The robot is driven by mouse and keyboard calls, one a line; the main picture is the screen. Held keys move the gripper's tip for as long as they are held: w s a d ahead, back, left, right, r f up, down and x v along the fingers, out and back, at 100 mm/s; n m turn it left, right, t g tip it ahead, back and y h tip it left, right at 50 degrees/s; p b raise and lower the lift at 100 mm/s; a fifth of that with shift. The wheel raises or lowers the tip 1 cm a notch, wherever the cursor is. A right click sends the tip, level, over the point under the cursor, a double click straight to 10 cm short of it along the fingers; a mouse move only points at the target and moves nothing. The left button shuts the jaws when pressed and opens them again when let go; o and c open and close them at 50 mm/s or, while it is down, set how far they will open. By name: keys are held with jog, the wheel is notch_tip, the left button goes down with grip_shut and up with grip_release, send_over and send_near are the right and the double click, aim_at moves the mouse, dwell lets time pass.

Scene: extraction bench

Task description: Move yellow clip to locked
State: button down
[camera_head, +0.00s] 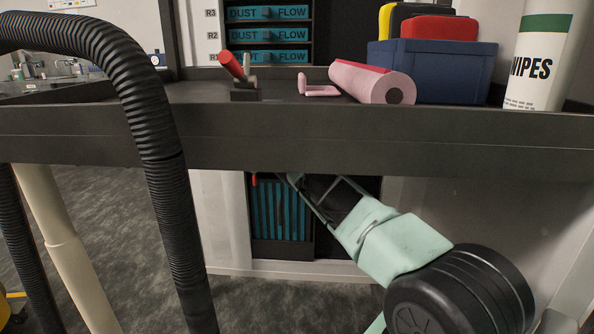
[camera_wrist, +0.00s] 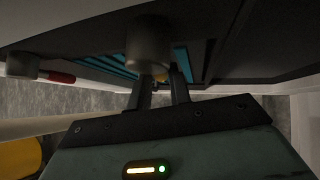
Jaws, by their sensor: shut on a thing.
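My gripper (camera_wrist: 160,88) reaches toward a lower recess under the bench.
Teal ribbed panels (camera_head: 277,211) sit in the recess, with a small red part (camera_head: 254,180) at its upper left. The bench's front edge (camera_head: 330,140) passes right above my gripper. A thick black hose (camera_head: 165,160) hangs at left.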

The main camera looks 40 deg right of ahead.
jog(key=shift+s+d+n+g+h+p, duration=0.25)
jog(key=shift+n+g+h+p, duration=0.25)
jog(key=shift+p, duration=0.7)
jog(key=shift+f, duration=0.1)
jog(key=c, duration=1.3)
grip_release()
jog(key=shift+b, duration=0.45)
